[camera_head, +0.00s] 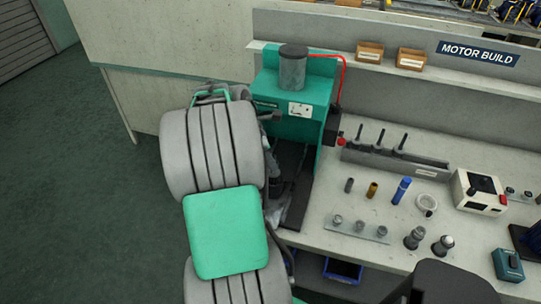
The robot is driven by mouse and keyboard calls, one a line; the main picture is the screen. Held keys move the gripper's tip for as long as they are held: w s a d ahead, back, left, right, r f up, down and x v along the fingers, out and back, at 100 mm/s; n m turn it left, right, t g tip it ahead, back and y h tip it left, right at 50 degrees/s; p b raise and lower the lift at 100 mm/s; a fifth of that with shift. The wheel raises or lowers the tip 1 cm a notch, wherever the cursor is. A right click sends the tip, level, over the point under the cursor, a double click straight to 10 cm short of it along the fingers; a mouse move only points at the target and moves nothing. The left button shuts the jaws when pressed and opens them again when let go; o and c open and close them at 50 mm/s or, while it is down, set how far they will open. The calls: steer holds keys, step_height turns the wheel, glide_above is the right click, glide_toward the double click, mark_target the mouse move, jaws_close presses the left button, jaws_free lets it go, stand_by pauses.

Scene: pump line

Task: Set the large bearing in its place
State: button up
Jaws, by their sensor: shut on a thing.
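My grey and green arm (225,232) rises across the left middle of the view, in front of the bench's left end. My gripper's fingers are hidden behind my arm, and whatever they hold cannot be made out. A green press (300,125) with a grey cylinder (293,68) on top stands just right of my arm. My arm covers part of its lower left side and base. I cannot pick out the large bearing for certain. Several small grey cylindrical parts (336,221) stand in a row on a flat plate on the bench.
The bench (330,250) holds a dark rack (395,163) with upright pins, a blue cylinder (401,190), a pale ring (427,204), two dark knobbed parts (414,238) and a white control box (479,189). A blue bin (342,270) sits below. Open floor (75,170) lies left.

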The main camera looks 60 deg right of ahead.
steer(key=o, duration=1)
steer(key=o, duration=0.3)
steer(key=shift+r, duration=0.1)
step_height(320, 180, up, 5)
steer(key=p, duration=0.6)
steer(key=shift+s, duration=0.1)
